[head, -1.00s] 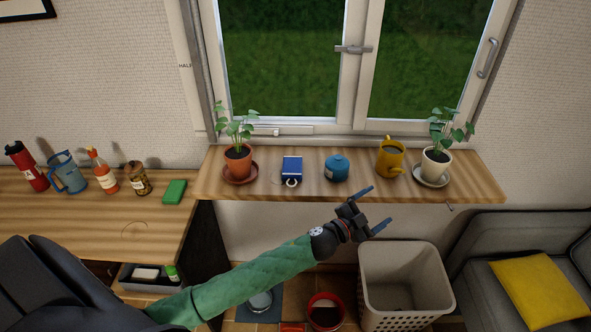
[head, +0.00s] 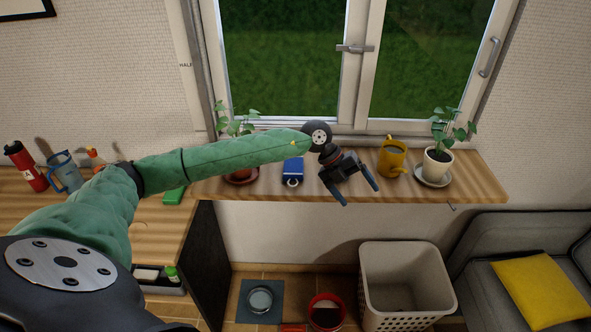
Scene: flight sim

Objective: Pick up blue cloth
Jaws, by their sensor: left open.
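My left gripper (head: 358,190) is open and empty, over the front edge of the wooden window shelf (head: 455,185), fingers pointing down and toward me. A small blue block-like item (head: 292,170) with a white ring at its front lies on the shelf, just left of the gripper. I cannot tell whether it is a folded cloth. A round blue item seen earlier on the shelf is now hidden behind my gripper. A flat blue-grey mat (head: 246,311) lies on the floor under a bowl. My right gripper is not in view.
On the shelf stand a yellow jug (head: 391,160), a white-potted plant (head: 437,168) and another plant (head: 238,122) partly behind my arm. A green block (head: 173,196) and bottles are on the left counter. A white basket (head: 405,285) stands below.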

